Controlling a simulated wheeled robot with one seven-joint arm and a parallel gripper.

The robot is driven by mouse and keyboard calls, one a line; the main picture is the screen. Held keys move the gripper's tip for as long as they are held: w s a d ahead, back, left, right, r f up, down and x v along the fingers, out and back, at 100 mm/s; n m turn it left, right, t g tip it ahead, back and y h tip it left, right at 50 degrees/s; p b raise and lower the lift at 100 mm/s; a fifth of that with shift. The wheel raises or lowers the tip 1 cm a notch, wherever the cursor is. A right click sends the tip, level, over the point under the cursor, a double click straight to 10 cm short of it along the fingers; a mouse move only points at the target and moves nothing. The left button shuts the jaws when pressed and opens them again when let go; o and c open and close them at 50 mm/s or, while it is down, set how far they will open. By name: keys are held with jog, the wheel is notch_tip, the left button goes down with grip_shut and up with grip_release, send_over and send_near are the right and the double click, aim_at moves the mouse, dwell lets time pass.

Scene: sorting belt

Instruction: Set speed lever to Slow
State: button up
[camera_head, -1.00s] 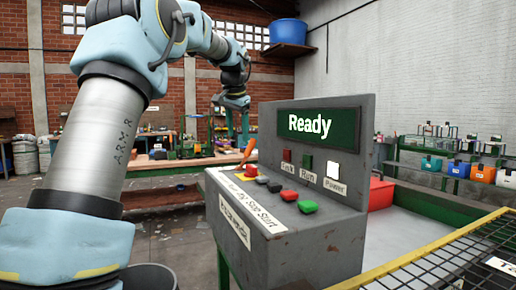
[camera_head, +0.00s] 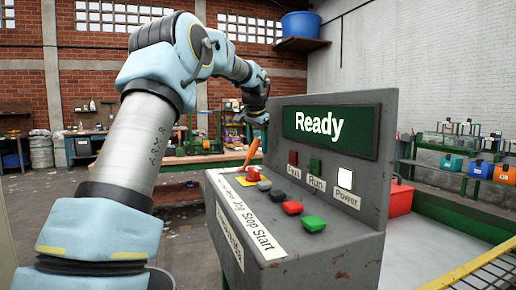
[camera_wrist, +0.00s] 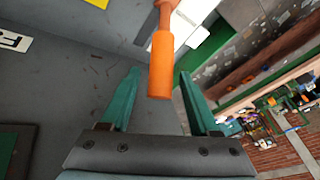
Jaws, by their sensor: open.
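The speed lever (camera_head: 250,153) has an orange handle and stands tilted at the far left end of the grey control panel (camera_head: 290,262). My gripper (camera_head: 260,138) is above and close to the lever's top. In the wrist view the orange lever handle (camera_wrist: 161,65) appears between the two green fingers of my gripper (camera_wrist: 160,73), with gaps on both sides. The fingers are open and no grip on the handle shows. The lever's scale and Slow mark are not legible here.
A red button (camera_head: 253,174), a black button (camera_head: 277,196), a red button (camera_head: 293,208) and a green button (camera_head: 313,223) line the panel top near the lever. The upright panel back carries a display (camera_head: 328,130) reading "Ready" and a lit white Power lamp (camera_head: 345,177).

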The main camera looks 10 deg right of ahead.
jog(key=shift+x, duration=0.95)
grip_shut()
dwell(0.8)
